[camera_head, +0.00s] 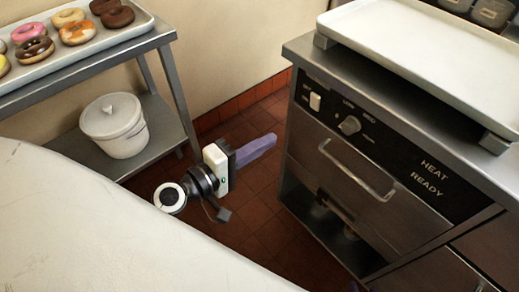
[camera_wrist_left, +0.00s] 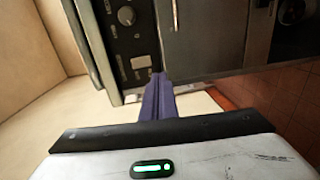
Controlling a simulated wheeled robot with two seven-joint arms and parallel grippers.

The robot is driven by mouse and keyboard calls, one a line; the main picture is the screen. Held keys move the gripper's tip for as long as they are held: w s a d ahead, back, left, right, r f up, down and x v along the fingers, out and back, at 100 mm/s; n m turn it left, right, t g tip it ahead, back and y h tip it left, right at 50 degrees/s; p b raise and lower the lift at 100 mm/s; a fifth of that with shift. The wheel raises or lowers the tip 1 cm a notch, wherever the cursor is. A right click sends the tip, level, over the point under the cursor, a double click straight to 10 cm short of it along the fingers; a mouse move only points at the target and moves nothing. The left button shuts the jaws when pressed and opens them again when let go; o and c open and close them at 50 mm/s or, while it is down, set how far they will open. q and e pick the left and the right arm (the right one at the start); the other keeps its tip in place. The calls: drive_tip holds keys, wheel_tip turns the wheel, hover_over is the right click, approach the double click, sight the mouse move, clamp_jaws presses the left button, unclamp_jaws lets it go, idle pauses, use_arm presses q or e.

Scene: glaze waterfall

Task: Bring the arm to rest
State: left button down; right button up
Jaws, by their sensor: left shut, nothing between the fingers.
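My left gripper (camera_head: 256,149) is in the middle of the head view, over the red tiled floor between the shelf unit and the metal counter. Its purple fingers are together and hold nothing. In the left wrist view the closed fingers (camera_wrist_left: 158,98) point toward the front of the counter unit, whose panel and door fill the upper part. The fingers look apart from the unit, though the exact gap cannot be told. My right gripper is not in either view.
The metal counter (camera_head: 296,45) with a heater panel, a door handle (camera_head: 357,171) and a white tray (camera_head: 420,40) stands at the right. At the left, a shelf unit (camera_head: 170,70) carries a tray of doughnuts (camera_head: 75,32) above a white lidded bucket (camera_head: 115,128). Open floor (camera_head: 262,205) lies between.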

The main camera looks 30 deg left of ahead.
use_arm(q)
drive_tip(key=shift+s+a, duration=0.25)
drive_tip(key=shift+s, duration=0.25)
use_arm(e)
drive_tip(key=shift+a+f, duration=0.1)
use_arm(q)
drive_tip(key=shift+f, duration=0.1)
drive_tip(key=s+d+f+m+g+y+p, duration=0.3)
drive_tip(key=s+f+m+g, duration=0.4)
drive_tip(key=s+f+m, duration=0.7)
wheel_tip(320, 180, down, 3)
drive_tip(key=shift+d+f+m, duration=0.15)
drive_tip(key=shift+d+m, duration=0.55)
drive_tip(key=shift+m, duration=0.3)
use_arm(e)
drive_tip(key=shift+s+d+r, duration=0.1)
drive_tip(key=shift+d+r, duration=0.1)
drive_tip(key=shift+r, duration=0.25)
drive_tip(key=shift+s+d+r, duration=0.1)
drive_tip(key=shift+d+r, duration=0.05)
drive_tip(key=shift+r, duration=0.25)
drive_tip(key=shift+w, duration=0.1)
